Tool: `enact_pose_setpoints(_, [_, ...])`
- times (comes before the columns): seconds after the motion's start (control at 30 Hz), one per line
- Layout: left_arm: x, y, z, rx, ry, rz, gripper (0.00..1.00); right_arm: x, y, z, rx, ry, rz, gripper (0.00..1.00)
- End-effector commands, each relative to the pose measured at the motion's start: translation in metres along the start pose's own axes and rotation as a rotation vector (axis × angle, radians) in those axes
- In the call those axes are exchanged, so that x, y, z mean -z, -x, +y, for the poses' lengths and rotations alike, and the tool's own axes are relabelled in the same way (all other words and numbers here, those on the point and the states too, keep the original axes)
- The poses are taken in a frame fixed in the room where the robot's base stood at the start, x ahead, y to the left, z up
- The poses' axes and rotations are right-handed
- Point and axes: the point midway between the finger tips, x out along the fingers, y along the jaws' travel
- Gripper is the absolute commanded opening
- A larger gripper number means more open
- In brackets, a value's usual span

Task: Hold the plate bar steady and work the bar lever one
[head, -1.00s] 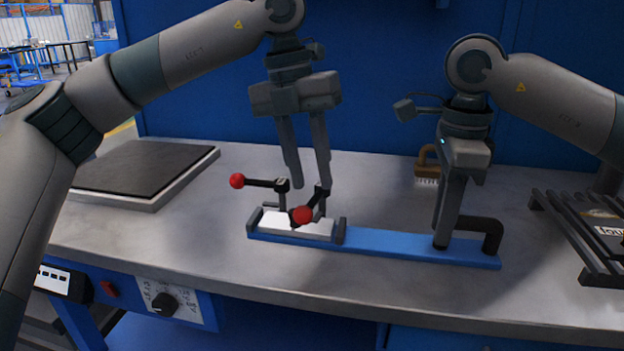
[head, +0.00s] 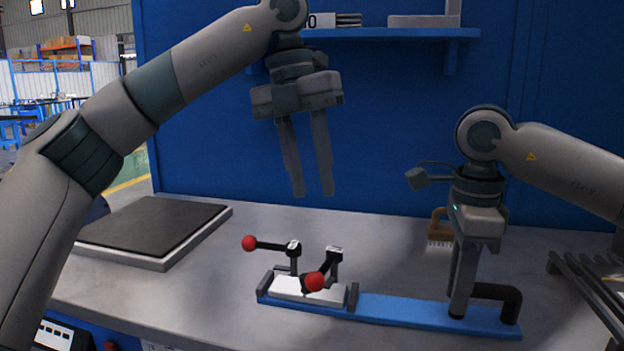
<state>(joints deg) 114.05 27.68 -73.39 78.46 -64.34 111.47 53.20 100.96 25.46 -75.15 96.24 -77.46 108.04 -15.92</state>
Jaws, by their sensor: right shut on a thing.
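The blue plate bar (head: 405,309) lies flat on the grey bench, with a black handle (head: 510,300) at its right end. A white block (head: 290,288) sits between dark end stops at its left end. Two levers with red knobs stand there. One lever (head: 270,245) points left; the other lever (head: 325,270) slants down toward the front. I cannot tell which is lever one. My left gripper (head: 313,194) is empty, fingers apart, above and behind the levers. My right gripper (head: 460,314) is shut at the bar's right part, by the handle; its fingers hide what lies between them.
A dark-topped flat platform (head: 155,232) stands at the left of the bench. A brush with a wooden handle (head: 438,228) lies behind the bar. A dark rack (head: 590,290) is at the right edge. A blue shelf (head: 400,33) is on the back wall.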

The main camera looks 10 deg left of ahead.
Motion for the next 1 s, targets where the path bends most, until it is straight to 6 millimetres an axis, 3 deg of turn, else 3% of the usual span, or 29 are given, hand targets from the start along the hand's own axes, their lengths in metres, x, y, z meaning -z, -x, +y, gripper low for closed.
enact_pose_setpoints(0.1, [0.0,0.0,0.0,0.0,0.0,0.0,0.29,0.0,-0.001,0.001,-0.002,0.001,0.0,0.0])
enact_pose_setpoints(0.13, [0.0,0.0,0.0,0.0,0.0,0.0,0.29,0.0,-0.001,0.0,-0.002,0.001,0.0,0.27])
enact_pose_setpoints(0.2, [0.0,0.0,0.0,0.0,0.0,0.0,0.29,0.0,-0.001,0.0,-0.001,0.001,0.0,0.41])
enact_pose_setpoints(0.67, [0.0,0.0,0.0,0.0,0.0,0.0,0.29,0.0,0.006,0.0,0.0,0.0,0.0,0.41])
enact_pose_setpoints(1.0, [0.0,0.0,0.0,0.0,0.0,0.0,0.29,-0.001,0.051,0.0,0.002,0.0,-0.001,0.41])
